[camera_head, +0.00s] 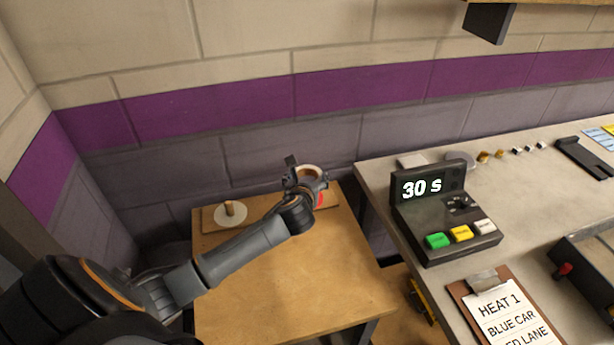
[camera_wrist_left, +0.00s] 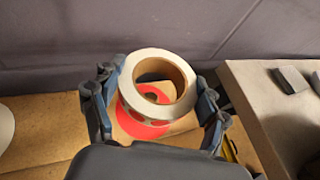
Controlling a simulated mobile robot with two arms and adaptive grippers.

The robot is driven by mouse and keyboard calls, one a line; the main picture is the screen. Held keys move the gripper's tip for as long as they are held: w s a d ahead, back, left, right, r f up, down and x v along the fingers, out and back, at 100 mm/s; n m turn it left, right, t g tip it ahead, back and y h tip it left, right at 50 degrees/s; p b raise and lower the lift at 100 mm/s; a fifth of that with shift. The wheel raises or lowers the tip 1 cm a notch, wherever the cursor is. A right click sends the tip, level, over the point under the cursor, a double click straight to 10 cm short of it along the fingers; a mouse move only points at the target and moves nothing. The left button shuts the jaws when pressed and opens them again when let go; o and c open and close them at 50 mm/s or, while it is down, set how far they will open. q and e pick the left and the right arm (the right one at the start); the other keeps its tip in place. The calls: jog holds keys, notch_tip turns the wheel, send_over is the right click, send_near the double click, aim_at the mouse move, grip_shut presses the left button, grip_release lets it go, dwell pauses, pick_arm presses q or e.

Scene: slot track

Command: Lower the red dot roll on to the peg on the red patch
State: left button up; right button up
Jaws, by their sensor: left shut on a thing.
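The red dot roll, a white ring with a tan core (camera_wrist_left: 128,78), sits between the fingers of my left gripper (camera_wrist_left: 155,88), which is shut on it. In the head view the roll (camera_head: 312,168) and my left gripper (camera_head: 306,176) are over the right back of the wooden table. The red patch (camera_wrist_left: 148,130) shows below the roll in the left wrist view, and its edge (camera_head: 320,199) shows in the head view. Red and a small dark shape show through the roll's hole; I cannot tell if the roll touches the peg. My right gripper is not in view.
A white disc (camera_head: 230,217) with a tan peg or core stands at the table's left back. The front of the wooden table (camera_head: 290,290) is clear. A grey bench (camera_head: 385,215) with a timer box (camera_head: 445,220) and clipboard (camera_head: 500,310) is on the right.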

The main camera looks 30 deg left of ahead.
pick_arm(q)
jog(key=shift+f+b, duration=0.3)
jog(key=shift+f, duration=1.4)
jog(key=shift+f+b, duration=0.25)
jog(key=shift+b, duration=0.1)
jog(key=shift+f, duration=0.6)
jog(key=shift+f, duration=0.25)
jog(key=shift+f, duration=0.25)
